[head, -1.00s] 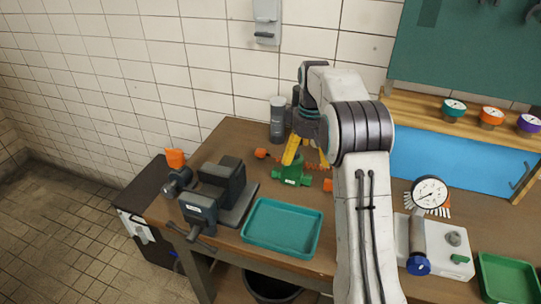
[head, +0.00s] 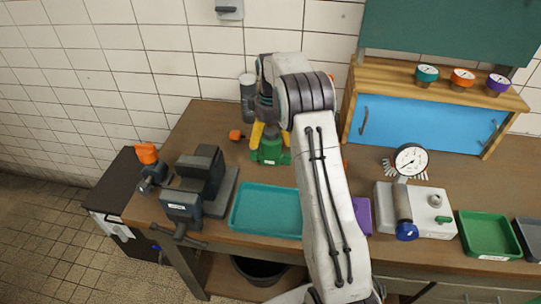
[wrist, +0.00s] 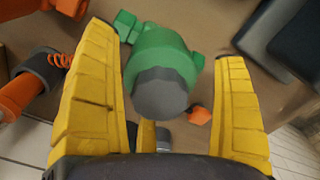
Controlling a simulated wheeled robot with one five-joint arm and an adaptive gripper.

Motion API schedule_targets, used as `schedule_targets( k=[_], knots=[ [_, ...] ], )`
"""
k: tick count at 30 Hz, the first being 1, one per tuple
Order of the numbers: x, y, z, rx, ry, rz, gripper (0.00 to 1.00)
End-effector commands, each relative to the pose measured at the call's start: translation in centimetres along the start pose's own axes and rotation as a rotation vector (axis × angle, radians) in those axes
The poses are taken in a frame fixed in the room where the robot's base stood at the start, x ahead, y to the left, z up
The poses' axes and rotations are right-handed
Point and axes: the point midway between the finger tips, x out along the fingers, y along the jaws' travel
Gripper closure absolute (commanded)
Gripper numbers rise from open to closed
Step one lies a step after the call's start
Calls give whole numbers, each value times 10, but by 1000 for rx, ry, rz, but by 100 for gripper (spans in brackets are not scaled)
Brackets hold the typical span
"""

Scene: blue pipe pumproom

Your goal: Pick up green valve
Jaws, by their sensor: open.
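The green valve (head: 270,151) stands on the brown workbench behind the teal tray. In the wrist view the green valve (wrist: 165,60) shows a green body with a grey round top, between my two yellow fingers. My gripper (head: 270,135) points down over the valve, with its fingers around the valve's upper part. In the wrist view my gripper (wrist: 165,90) is open, with gaps between the valve and both fingers. My arm hides part of the bench to the right of the valve.
A teal tray (head: 265,212) lies in front of the valve, and a dark vise (head: 200,185) stands to its left. A small orange part (head: 236,135) lies left of the valve. A grey cylinder (head: 248,98) stands behind. A gauge box (head: 432,210) is at right.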

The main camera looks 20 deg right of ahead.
Motion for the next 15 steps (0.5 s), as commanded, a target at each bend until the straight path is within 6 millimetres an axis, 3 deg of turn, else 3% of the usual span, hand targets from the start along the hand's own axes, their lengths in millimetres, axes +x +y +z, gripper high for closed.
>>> schedule_targets(
  k=[6,15],
  knots=[
    [18,0,0,0,0,0,10],
    [22,0,0,0,1,0,10]
  ],
)
